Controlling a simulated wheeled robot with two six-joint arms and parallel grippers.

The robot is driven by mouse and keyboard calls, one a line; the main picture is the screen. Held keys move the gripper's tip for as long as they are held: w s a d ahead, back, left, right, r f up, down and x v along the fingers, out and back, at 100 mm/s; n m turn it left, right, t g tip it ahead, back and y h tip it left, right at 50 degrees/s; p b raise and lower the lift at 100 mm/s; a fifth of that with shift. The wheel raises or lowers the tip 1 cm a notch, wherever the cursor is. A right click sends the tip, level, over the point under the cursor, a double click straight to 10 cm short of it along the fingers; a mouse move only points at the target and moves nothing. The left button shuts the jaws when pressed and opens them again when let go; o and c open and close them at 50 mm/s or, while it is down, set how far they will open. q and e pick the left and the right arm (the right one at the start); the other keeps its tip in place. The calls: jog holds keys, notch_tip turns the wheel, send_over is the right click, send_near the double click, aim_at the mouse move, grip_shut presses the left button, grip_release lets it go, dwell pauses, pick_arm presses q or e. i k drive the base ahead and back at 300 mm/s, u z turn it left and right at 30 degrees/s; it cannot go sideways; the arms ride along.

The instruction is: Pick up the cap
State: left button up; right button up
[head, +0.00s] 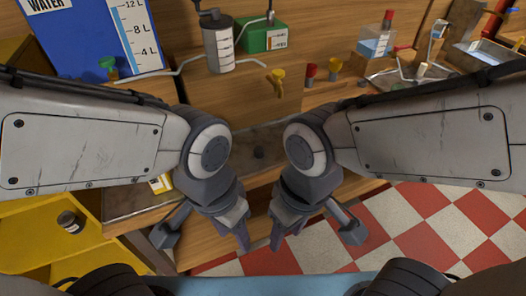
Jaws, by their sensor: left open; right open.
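I cannot tell for certain which item is the cap. A small dark round piece (258,152) lies on the brown surface between my two wrists. A small dark jar-like piece with a pale label (70,221) stands on the yellow shelf at the left. My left gripper (204,238) hangs open and empty at lower centre-left, fingers pointing down. My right gripper (314,238) hangs open and empty just to its right. Neither gripper touches either of these pieces. My arms hide parts of the work surface.
A blue water gauge board (90,30), a grey cylinder (218,45), a green box (262,36) and a yellow valve (276,78) stand at the back. Red-topped fittings (310,73) are right of centre. The yellow shelf (30,225) is at left, checkered floor (440,230) at right.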

aim_at(259, 151)
jog(key=z, duration=0.3)
jog(key=k, duration=0.55)
jog(key=u, duration=0.55)
jog(key=i, duration=0.6)
jog(key=z, duration=0.65)
jog(key=i, duration=0.9)
jog(key=u, duration=0.4)
